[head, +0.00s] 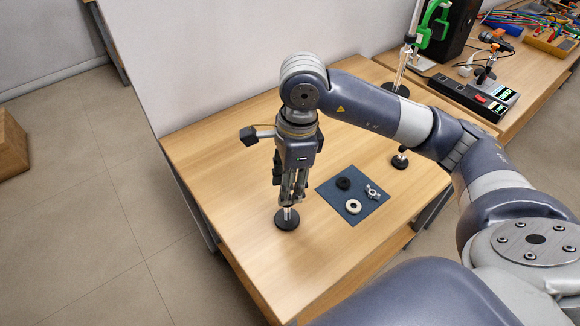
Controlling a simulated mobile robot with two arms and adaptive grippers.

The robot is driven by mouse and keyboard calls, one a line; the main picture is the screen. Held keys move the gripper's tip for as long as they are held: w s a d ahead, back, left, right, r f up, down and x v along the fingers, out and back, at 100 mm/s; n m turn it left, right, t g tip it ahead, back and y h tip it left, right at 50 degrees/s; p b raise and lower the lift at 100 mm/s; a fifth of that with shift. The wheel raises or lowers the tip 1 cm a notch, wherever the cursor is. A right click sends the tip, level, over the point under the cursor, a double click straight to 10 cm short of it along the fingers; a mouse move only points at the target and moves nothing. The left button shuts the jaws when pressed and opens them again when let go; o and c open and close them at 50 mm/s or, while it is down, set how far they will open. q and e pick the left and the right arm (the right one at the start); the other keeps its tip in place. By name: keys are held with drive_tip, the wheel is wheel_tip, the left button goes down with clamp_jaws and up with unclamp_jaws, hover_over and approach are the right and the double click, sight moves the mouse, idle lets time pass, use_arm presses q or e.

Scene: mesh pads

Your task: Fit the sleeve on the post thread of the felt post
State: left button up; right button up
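A post with a round black base (287,223) stands on the table directly under my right gripper (288,203). Its short bright metal shaft rises between the fingertips, and its upper part is hidden by the fingers. My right gripper points straight down with its fingers around the top of this post. At this size I cannot tell whether they are shut on a sleeve, on the post, or on nothing. A dark blue mat (333,196) to the right holds a black ring (343,183), a pale ring (353,206) and a metal wing-shaped nut (372,191). My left gripper is out of view.
A second small post with a black base (399,162) stands behind the mat, under my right arm. A tall stand with a green clamp (432,22) rises at the back. A side bench (530,60) holds devices and cables. The table's left part is clear.

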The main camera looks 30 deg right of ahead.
wheel_tip(320, 180, up, 11)
drive_tip(key=d, duration=0.1)
drive_tip(key=shift+s+r, duration=0.15)
drive_tip(key=shift+s, duration=0.1)
drive_tip(key=shift+r, duration=0.1)
idle(0.6)
